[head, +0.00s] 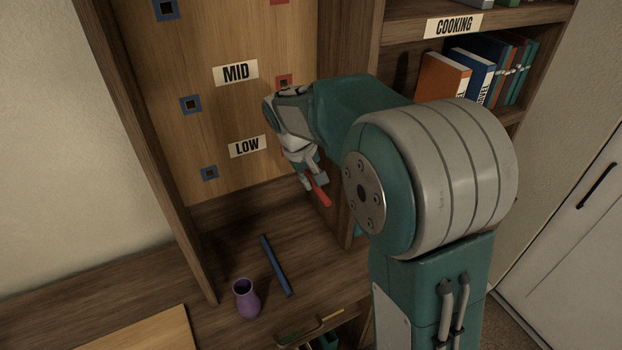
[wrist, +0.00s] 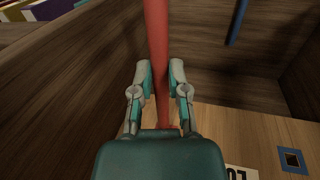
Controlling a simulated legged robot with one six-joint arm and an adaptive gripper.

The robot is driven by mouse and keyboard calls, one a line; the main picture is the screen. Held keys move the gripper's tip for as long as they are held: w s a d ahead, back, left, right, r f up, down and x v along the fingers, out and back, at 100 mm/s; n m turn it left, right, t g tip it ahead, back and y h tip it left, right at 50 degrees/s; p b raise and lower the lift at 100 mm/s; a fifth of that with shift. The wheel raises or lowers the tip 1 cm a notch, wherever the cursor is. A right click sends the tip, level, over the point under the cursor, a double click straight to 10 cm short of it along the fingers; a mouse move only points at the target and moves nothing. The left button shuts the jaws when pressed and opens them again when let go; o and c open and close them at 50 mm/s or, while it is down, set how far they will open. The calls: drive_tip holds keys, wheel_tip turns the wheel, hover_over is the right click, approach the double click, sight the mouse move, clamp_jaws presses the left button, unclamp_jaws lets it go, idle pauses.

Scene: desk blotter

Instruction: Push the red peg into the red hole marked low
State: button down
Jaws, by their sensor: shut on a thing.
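My gripper (head: 313,181) is shut on the red peg (head: 320,194), which sticks out past the fingers, tilted in the head view. In the wrist view the red peg (wrist: 156,35) runs up between the two fingertips of my gripper (wrist: 161,72). The low label (head: 247,146) is on the wooden board (head: 225,120), with a blue-framed hole (head: 209,173) below it at the left. A red-framed hole (head: 284,81) shows beside the mid label (head: 236,72).
A blue peg (head: 276,265) lies on the desk (head: 225,265) next to a purple vase (head: 246,298). A shelf with books (head: 445,78) stands at the right. The board's side wall (head: 352,60) is close to my gripper. Desk space below the board is mostly clear.

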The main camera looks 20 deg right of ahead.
drive_tip(key=shift+w+a, duration=0.25)
drive_tip(key=shift+w, duration=0.9)
drive_tip(key=shift+w+a, duration=0.2)
drive_tip(key=shift+w, duration=0.95)
drive_tip(key=shift+w+a, duration=0.25)
drive_tip(key=shift+w, duration=0.9)
idle(0.5)
drive_tip(key=c, duration=0.5)
unclamp_jaws()
drive_tip(key=shift+c, duration=0.2)
drive_tip(key=v, duration=1.2)
